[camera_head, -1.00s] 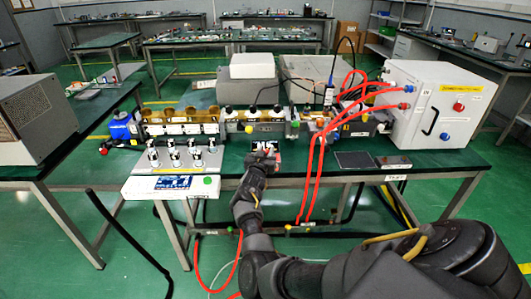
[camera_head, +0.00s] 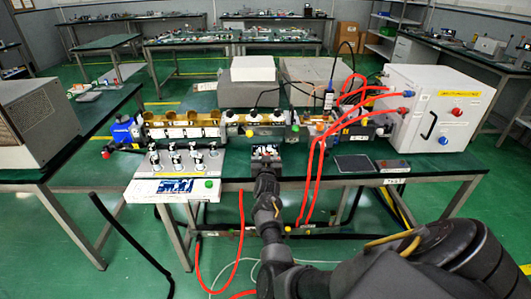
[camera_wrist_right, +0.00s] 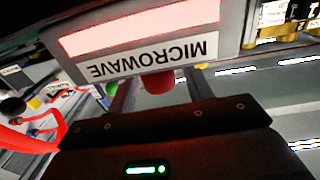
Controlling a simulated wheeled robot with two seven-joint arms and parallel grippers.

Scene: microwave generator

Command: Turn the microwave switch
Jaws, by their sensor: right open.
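In the wrist view, which is upside down, a grey box (camera_wrist_right: 228,30) carries a white MICROWAVE label (camera_wrist_right: 150,55) and a bright red-lit panel (camera_wrist_right: 140,27). A red knob (camera_wrist_right: 157,82) stands out at the box's edge, beside a small green one (camera_wrist_right: 112,89). The dark body of my right gripper fills the bottom of that view, close to the red knob; I cannot see contact. In the head view, my right gripper (camera_head: 266,153) is at the bench's front edge, open and hiding most of the box. My left gripper is not in view.
A white panel box (camera_head: 172,188) with a green button is left of my right gripper. Red hoses (camera_head: 317,172) hang close on its right, running to a white cabinet (camera_head: 432,108). A brass and steel waveguide line (camera_head: 185,122) crosses behind. A dark flat plate (camera_head: 354,163) lies right of the hoses.

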